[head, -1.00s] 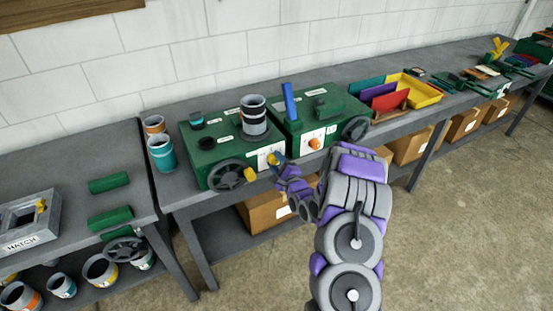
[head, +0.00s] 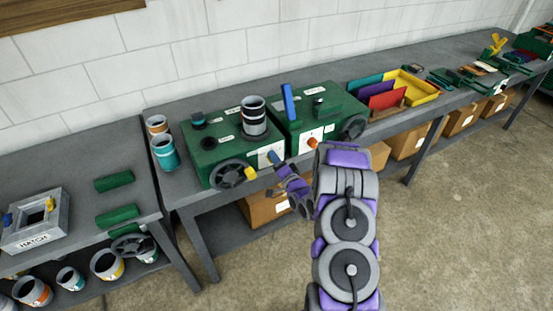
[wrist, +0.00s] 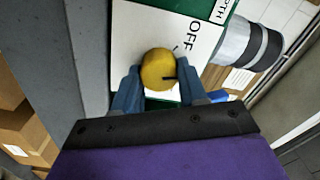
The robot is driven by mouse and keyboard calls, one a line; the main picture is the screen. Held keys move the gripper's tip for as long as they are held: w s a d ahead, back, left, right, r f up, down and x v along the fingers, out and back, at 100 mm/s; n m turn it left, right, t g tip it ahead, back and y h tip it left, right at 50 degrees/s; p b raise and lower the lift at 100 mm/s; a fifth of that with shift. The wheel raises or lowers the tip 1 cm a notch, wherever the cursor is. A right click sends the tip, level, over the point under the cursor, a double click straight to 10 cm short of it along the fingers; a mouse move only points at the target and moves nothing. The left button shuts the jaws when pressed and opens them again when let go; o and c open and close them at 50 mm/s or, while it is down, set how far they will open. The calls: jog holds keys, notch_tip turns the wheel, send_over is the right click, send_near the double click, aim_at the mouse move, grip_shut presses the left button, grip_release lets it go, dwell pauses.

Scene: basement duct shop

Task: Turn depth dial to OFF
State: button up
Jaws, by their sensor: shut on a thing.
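The depth dial (wrist: 157,68) is a round yellow knob on a white plate (wrist: 140,28) in the wrist view. A black mark on its face points right and slightly down. The word OFF and a short tick are printed above and to the right, apart from the mark's line. My gripper (wrist: 158,88) has a blue finger on each side of the dial and is shut on it.
The second green machine (head: 325,115) with an orange knob (head: 312,143) stands to the right. The grey bench (head: 185,190) runs below; cardboard boxes (head: 265,207) sit underneath.

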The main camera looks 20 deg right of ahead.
jog(key=n, duration=0.4)
jog(key=shift+s+a+f+n, duration=0.15)
jog(key=shift+f+n, duration=0.15)
jog(key=n, duration=0.4)
jog(key=shift+n, duration=0.3)
jog(key=shift+r, duration=0.1)
jog(key=o, duration=0.8)
jog(key=shift+o, duration=1.2)
jog(key=shift+r, duration=0.1)
